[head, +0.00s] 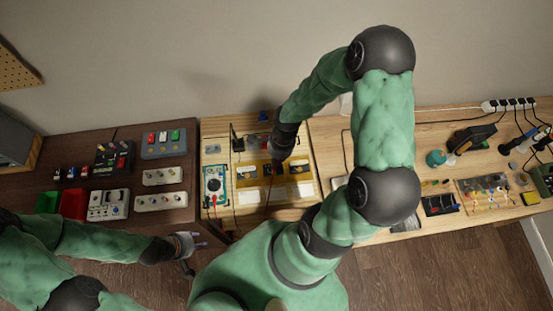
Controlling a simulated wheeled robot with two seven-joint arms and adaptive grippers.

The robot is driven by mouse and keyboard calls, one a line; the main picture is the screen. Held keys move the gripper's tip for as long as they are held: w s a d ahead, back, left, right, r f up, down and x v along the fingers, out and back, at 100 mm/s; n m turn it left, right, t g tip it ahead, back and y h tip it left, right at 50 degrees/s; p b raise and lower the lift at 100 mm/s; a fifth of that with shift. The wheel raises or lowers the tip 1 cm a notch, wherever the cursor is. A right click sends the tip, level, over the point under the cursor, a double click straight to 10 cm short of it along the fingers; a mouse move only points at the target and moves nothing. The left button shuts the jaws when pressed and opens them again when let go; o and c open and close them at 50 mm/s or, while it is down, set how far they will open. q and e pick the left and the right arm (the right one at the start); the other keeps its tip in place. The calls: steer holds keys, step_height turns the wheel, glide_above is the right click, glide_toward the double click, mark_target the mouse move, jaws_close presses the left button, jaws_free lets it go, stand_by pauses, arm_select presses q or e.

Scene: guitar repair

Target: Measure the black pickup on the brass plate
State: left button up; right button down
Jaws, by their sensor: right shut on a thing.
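The brass plate (250,183) lies on the light wood bench, with small dark pickups in a row on it. One black pickup (279,169) is partly hidden by my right gripper. My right gripper (277,160) points down over the plate and is shut on a thin thing, seemingly a probe with a dark red lead. Whether its tip touches the pickup is too small to tell. The multimeter (214,186), white and teal with a round dial, stands left of the plate. My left gripper (201,242) is open and empty in front of the dark bench, away from the plate.
The dark bench (130,217) at left holds a red bin (73,204), a green bin (47,202) and several control boxes. The right bench carries a power strip (508,104), tools and cables. My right arm covers the middle. Wooden floor is open in front.

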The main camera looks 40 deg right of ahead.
steer(key=shift+b, duration=0.55)
stand_by(1.1)
steer(key=shift+f+b, duration=0.55)
steer(key=shift+b, duration=0.1)
stand_by(0.8)
stand_by(3.1)
steer(key=shift+r+p, duration=1.7)
steer(key=shift+r, duration=1.3)
